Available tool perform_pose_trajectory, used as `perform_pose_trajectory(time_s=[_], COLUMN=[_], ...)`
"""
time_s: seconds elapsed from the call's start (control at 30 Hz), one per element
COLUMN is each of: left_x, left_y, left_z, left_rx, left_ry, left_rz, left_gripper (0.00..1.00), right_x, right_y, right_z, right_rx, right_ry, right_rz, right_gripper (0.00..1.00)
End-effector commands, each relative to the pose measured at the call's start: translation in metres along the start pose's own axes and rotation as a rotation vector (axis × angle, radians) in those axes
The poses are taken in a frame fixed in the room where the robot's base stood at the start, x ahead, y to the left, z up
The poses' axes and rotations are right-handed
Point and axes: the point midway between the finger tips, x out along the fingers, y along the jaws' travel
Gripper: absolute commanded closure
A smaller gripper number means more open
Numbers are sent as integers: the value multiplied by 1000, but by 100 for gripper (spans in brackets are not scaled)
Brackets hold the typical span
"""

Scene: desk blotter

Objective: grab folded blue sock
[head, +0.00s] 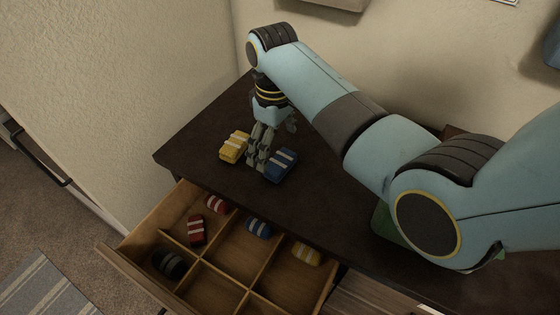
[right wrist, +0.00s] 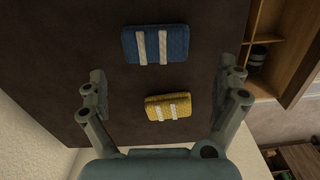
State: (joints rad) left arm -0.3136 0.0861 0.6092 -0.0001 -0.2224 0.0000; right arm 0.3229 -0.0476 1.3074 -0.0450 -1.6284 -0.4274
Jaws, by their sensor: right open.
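A folded blue sock (head: 281,165) with white bands lies on the dark desk top, just right of my right gripper (head: 260,160) in the head view. A folded yellow sock (head: 234,147) with white bands lies on the gripper's left. In the right wrist view, the blue sock (right wrist: 155,45) lies beyond the fingertips and the yellow sock (right wrist: 168,106) shows between the spread fingers. My right gripper (right wrist: 161,93) is open and empty, pointing down over the desk. The fingers hide part of the desk between the socks. My left gripper is not in view.
An open wooden drawer (head: 199,271) with dividers is below the desk's front edge. It holds two red socks (head: 196,230), another blue sock (head: 258,228), another yellow sock (head: 305,254) and a black sock (head: 168,264). A wall stands behind the desk. Some front drawer compartments are empty.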

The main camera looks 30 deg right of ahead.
Motion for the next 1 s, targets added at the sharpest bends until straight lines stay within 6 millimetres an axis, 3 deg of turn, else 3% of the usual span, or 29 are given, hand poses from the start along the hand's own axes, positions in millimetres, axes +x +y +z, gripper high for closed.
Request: perform_pose_trajectory(time_s=[0.13, 0.4, 0.7, 1.0], left_x=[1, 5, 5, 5], left_y=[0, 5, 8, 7], left_z=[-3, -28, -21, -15], left_rx=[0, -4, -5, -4], left_ry=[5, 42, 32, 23], left_rz=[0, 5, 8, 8], left_gripper=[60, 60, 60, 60], right_x=[12, 52, 56, 56], right_y=[1, 5, 5, 4], right_z=[-1, -4, -4, -4], right_rx=[0, 0, 0, 0], right_ry=[-1, -1, 1, 1], right_rz=[0, 1, 1, 1], right_gripper=[0, 0, 0, 39])
